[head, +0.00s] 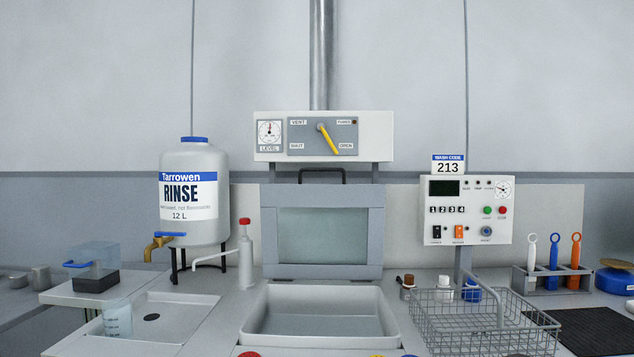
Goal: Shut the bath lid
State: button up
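The bath (253,324) is a light grey open basin at the front centre of the bench in the head view. A grey-framed panel with a pale window, which looks like the bath lid (375,228), stands upright behind it. A black handle (322,172) shows at the panel's top edge. The inside of the bath is uncovered and looks empty. My gripper is not in view.
A wire basket (480,318) stands close right of the bath, below a control box (466,209). A lever panel (323,136) is above the lid.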

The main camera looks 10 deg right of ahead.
aim_at(272, 196)
jog(key=j+z, duration=0.25)
jog(key=j, duration=0.45)
jog(key=j+z, duration=0.3)
jog(key=j, duration=0.35)
